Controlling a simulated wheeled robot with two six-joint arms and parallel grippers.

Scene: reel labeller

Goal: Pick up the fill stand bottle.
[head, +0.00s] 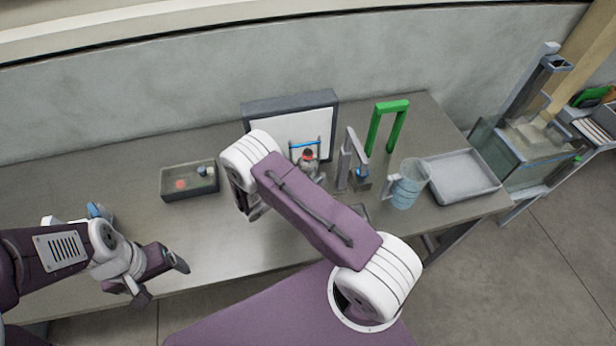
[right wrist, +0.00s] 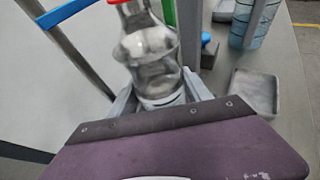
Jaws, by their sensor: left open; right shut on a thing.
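The bottle (head: 308,168) is clear grey with a red cap, in front of the white-faced panel in the head view. It also shows large in the right wrist view (right wrist: 150,55). My right gripper (right wrist: 161,98) is shut around the bottle's lower part, one finger on each side. In the head view my purple right arm hides most of that gripper. I cannot tell whether the bottle's base touches anything. A frame with a blue crossbar (head: 305,143) stands close by the bottle. My left gripper (head: 158,278) is open and empty near the table's front left edge.
A dark tray with small items (head: 189,191) lies left. A grey tap-like stand (head: 347,165), a green arch (head: 384,130), a clear blue jug (head: 408,185) and an empty grey tray (head: 462,190) stand right.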

